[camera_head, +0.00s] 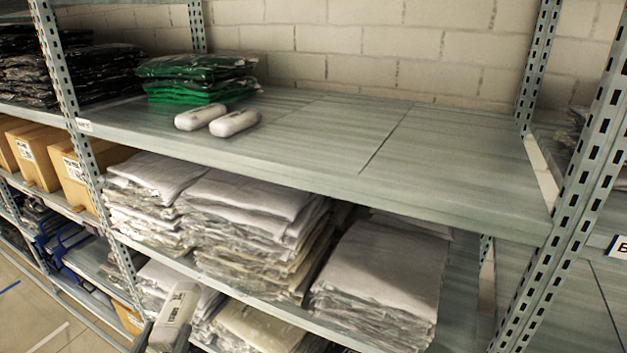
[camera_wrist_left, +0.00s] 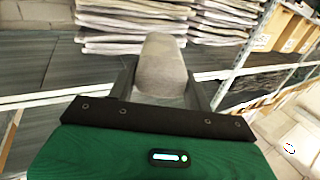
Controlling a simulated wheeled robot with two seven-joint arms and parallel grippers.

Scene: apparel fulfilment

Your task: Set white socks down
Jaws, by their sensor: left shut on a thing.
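My left gripper (camera_head: 163,334) is at the bottom left of the head view, shut on a pack of white socks (camera_head: 177,306) with a printed label. It holds the pack upright in front of the lower shelves, below the upper shelf board. In the left wrist view the held white socks (camera_wrist_left: 162,68) stand between the two fingers (camera_wrist_left: 162,90). Two more white sock packs (camera_head: 201,117) (camera_head: 235,123) lie side by side on the upper shelf (camera_head: 330,150), left of its middle. My right gripper is not in view.
Folded green garments (camera_head: 190,90) in clear bags lie behind the two sock packs. The upper shelf's middle and right are bare. Stacks of bagged white garments (camera_head: 385,270) fill the shelf below. Perforated metal posts (camera_head: 62,80) stand left and right. Cardboard boxes (camera_head: 85,180) sit at left.

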